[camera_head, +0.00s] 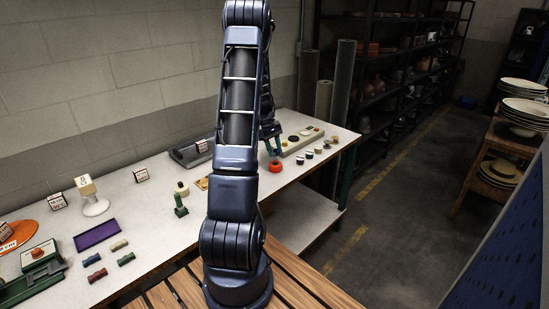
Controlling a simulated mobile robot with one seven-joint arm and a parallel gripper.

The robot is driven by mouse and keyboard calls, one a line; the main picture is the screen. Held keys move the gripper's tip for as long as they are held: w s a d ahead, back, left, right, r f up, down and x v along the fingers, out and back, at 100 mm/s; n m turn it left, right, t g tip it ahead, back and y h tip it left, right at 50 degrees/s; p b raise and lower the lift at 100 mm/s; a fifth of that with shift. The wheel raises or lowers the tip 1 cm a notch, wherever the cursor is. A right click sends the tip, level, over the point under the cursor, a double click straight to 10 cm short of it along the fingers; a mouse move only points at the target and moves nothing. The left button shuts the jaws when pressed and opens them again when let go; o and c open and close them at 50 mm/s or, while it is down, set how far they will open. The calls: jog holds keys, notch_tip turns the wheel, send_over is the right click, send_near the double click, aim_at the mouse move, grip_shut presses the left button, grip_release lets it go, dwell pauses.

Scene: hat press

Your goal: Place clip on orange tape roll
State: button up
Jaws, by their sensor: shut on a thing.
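The orange tape roll (275,166) lies on the right part of the white table, near its front edge. My gripper (272,150) points down just above the roll and slightly to its left. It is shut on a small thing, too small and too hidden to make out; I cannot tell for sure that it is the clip. My own arm partly hides the gripper. I cannot tell whether the held thing touches the roll. I do not make out a clip elsewhere with certainty.
Several small round pieces (309,155) stand right of the roll, before a pale long tray (301,139). A dark green stand (181,204) stands left of my arm. A purple tray (97,234) and small coloured pieces (97,276) lie farther left.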

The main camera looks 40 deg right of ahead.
jog(key=shift+f, duration=2.1)
jog(key=shift+f, duration=0.15)
jog(key=o, duration=1)
jog(key=shift+c, duration=0.2)
jog(key=v, duration=1.2)
